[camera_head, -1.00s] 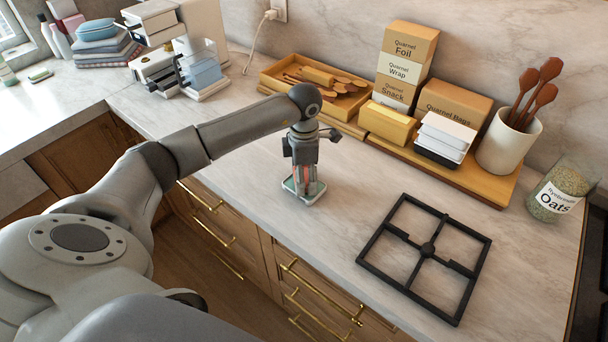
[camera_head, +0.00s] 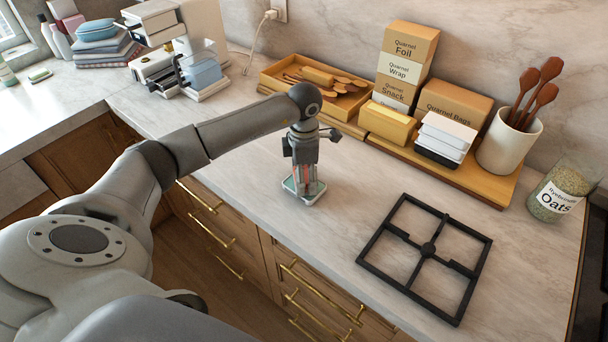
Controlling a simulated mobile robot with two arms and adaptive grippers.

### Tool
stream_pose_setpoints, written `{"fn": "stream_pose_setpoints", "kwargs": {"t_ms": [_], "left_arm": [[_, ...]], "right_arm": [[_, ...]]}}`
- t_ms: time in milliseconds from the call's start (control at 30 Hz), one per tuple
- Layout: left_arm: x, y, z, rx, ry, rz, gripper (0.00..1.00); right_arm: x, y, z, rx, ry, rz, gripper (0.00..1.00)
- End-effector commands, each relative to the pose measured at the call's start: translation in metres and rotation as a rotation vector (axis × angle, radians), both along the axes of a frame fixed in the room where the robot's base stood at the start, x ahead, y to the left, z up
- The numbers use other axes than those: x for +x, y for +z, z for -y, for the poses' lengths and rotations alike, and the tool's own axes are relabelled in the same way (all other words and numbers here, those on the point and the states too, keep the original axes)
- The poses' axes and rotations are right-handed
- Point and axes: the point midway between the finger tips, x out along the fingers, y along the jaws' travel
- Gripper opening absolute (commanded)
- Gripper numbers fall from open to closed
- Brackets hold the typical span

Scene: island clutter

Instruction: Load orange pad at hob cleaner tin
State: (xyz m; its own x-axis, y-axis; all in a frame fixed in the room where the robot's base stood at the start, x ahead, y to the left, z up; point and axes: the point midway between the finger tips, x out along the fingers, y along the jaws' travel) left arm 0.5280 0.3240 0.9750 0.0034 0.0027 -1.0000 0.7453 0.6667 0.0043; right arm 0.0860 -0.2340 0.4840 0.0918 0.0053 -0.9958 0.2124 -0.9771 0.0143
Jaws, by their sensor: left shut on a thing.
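My left gripper (camera_head: 304,177) points straight down over the counter, left of the black grate. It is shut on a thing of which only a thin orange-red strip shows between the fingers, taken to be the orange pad. Right below the fingertips is a small, shallow, pale tin (camera_head: 290,186) with a rounded rim, taken to be the hob cleaner tin. The fingers hide most of its inside, so whether the pad touches the tin's floor cannot be told. My right gripper is not in view.
A black pan grate (camera_head: 428,249) lies to the right. Behind stand a wooden tray of utensils (camera_head: 268,80), stacked Quarnel boxes (camera_head: 404,68), a crock of spoons (camera_head: 507,143) and an oats jar (camera_head: 560,193). The counter's front edge is close; marble around the tin is clear.

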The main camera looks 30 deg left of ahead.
Motion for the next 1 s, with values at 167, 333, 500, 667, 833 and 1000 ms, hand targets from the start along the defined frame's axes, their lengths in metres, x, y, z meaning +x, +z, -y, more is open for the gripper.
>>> {"fn": "stream_pose_setpoints", "kwargs": {"t_ms": [167,333,500,667,833,1000], "left_arm": [[-0.001,-0.001,0.000,0.000,-0.001,-0.004,0.47],[-0.001,0.009,0.000,0.000,-0.001,-0.003,0.47],[0.000,0.023,0.000,0.000,-0.001,-0.001,0.47],[0.000,0.037,0.000,-0.001,-0.001,-0.001,0.47],[0.000,0.050,0.000,0.001,-0.001,-0.001,0.47],[0.000,0.064,0.000,0.001,-0.001,-0.001,0.47]], "right_arm": [[0.000,0.000,-0.001,0.001,0.000,0.000,0.46],[0.000,0.006,-0.001,0.001,0.000,0.000,0.46],[0.000,0.015,-0.001,0.001,0.001,0.000,0.46],[0.000,0.022,0.000,0.001,0.001,0.000,0.46],[0.000,0.030,0.000,0.000,0.001,0.000,0.46],[0.000,0.037,0.000,0.000,0.001,0.000,0.46]]}}
